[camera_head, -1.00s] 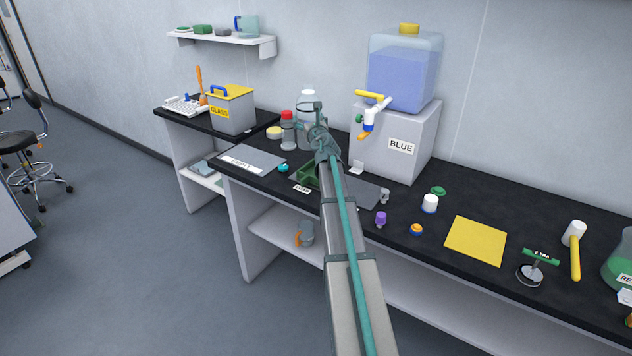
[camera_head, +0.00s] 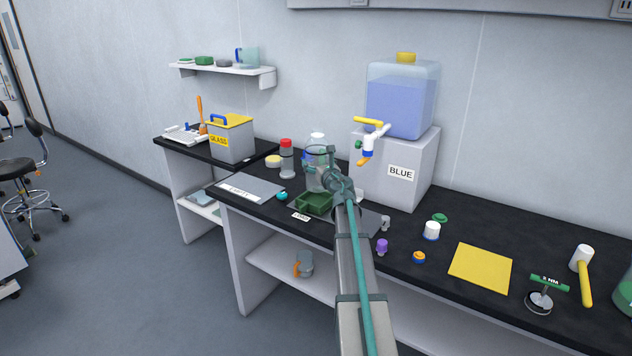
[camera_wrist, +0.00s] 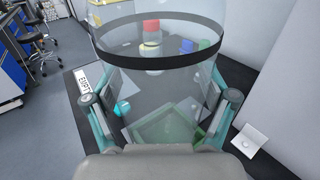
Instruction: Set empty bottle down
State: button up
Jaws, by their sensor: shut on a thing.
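My gripper (camera_head: 322,158) is shut on a clear, see-through bottle (camera_head: 317,178) with no visible liquid in it. In the wrist view, the fingers (camera_wrist: 160,105) grip both sides of the bottle, and a dark band (camera_wrist: 160,45) rings it. In the head view, a white top shows above the bottle; I cannot tell whether it belongs to it. The grey mat labelled EMPTY (camera_head: 250,185) lies bare to the left. The bottle overlaps the back of a green tray (camera_head: 314,206) in the head view; its height over the bench is unclear.
A small teal object (camera_head: 282,196) lies by the mat's right edge. The blue liquid dispenser (camera_head: 400,95) stands on a white block (camera_head: 392,185) to the right.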

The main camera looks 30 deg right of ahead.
jog(key=w+d+f+b, duration=0.1)
jog(key=w+f, duration=0.3)
jog(key=f, duration=0.4)
jog(key=shift+d+f, duration=0.4)
jog(key=shift+d, duration=0.15)
jog(key=shift+f+b, duration=0.15)
jog(key=shift+b, duration=0.2)
jog(key=o, duration=1)
